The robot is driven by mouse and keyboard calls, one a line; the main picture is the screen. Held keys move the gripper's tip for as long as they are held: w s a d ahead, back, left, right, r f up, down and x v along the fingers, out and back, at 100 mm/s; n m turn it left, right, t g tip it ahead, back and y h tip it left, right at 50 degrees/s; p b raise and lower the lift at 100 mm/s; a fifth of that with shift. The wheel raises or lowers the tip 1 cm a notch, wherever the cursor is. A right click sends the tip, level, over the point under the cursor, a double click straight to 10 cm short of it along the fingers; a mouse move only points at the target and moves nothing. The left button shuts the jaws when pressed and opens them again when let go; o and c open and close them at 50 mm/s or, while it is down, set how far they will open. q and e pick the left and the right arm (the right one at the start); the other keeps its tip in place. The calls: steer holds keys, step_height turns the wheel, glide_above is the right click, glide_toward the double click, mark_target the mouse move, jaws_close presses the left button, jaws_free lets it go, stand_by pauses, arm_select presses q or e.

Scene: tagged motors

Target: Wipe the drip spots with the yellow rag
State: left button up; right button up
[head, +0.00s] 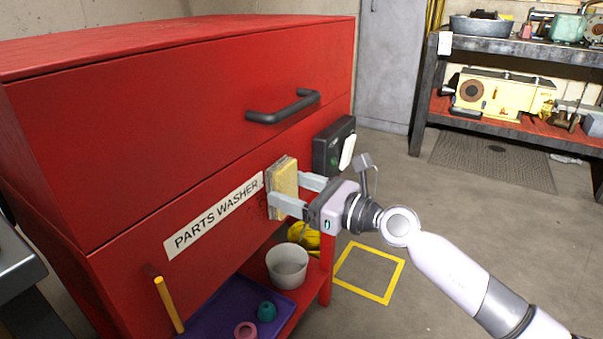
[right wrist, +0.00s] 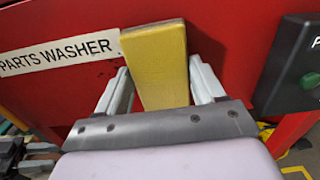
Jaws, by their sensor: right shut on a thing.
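My right gripper (head: 286,190) is shut on a flat yellow pad (head: 284,176), which looks like the folded yellow rag. The pad is upright against or very close to the red front of the parts washer (head: 180,120), just right of its white label. In the right wrist view the pad (right wrist: 155,62) stands between the two fingers and extends past their tips. I cannot tell whether it touches the red panel.
A dark switch box (head: 325,152) with a white lever sits right of the pad. A dark handle (head: 283,106) juts out above. Below, a white bucket (head: 287,268), a yellow lump (head: 305,238) and a purple tray (head: 215,310) are on the low shelf. The floor at right is open.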

mark_target(244, 214)
arm_select(q)
step_height(244, 214, down, 7)
steer(key=s+g, duration=0.1)
arm_select(e)
steer(key=s+a+p, duration=0.1)
steer(key=s+p, duration=0.1)
steer(key=s+a+p, duration=0.2)
steer(key=shift+f+p, duration=0.15)
steer(key=shift+p, duration=0.25)
arm_select(q)
step_height(244, 214, up, 4)
steer(key=shift+a, duration=0.15)
arm_select(e)
steer(key=shift+f, duration=0.15)
steer(key=s+a+p, duration=0.1)
steer(key=p, duration=0.1)
steer(key=shift+p, duration=0.35)
steer(key=shift+s+a+p, duration=0.5)
steer(key=shift+s+p, duration=0.15)
steer(key=shift+s, duration=0.1)
arm_select(q)
steer(key=shift+a+r, duration=0.1)
steer(key=shift+r, duration=1.8)
arm_select(e)
steer(key=shift+s+a, duration=0.3)
steer(key=shift+s, duration=0.05)
